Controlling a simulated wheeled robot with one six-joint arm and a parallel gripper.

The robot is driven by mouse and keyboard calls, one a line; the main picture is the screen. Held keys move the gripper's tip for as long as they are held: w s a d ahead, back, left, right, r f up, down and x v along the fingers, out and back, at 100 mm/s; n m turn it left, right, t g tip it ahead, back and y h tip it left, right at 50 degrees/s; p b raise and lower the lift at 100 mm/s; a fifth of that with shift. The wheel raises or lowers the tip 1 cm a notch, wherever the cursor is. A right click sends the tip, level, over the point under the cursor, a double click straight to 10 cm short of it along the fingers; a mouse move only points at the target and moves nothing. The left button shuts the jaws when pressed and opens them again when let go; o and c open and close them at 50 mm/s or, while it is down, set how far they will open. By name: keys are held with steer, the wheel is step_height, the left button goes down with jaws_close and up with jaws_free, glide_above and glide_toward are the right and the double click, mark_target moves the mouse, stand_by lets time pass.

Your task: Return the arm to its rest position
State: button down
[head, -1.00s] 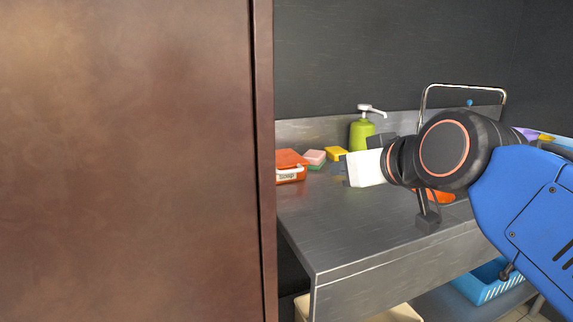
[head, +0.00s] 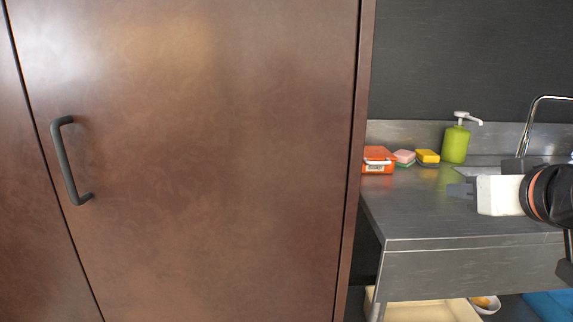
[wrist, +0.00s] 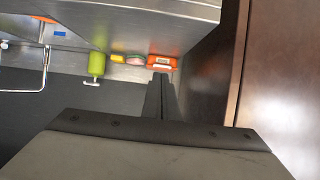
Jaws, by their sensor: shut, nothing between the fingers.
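My gripper (head: 460,190) is at the right of the head view, its white body and grey fingers pointing left toward the cabinet. It is in the air in front of the metal counter (head: 420,215). In the wrist view my gripper's dark fingers (wrist: 160,95) are together with nothing between them.
A tall brown cabinet (head: 220,150) with a dark handle (head: 70,160) fills the left. On the counter stand an orange box (head: 377,160), sponges (head: 428,156), a green soap pump (head: 455,143) and a faucet (head: 530,120). A cream bin (head: 430,310) is below.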

steer(key=s+f+g, duration=0.3)
steer(key=f+g, duration=0.1)
steer(key=f, duration=0.9)
steer(key=s+a+f+g, duration=0.1)
steer(key=f+g, duration=0.3)
steer(key=f, duration=1)
steer(key=shift+s, duration=0.9)
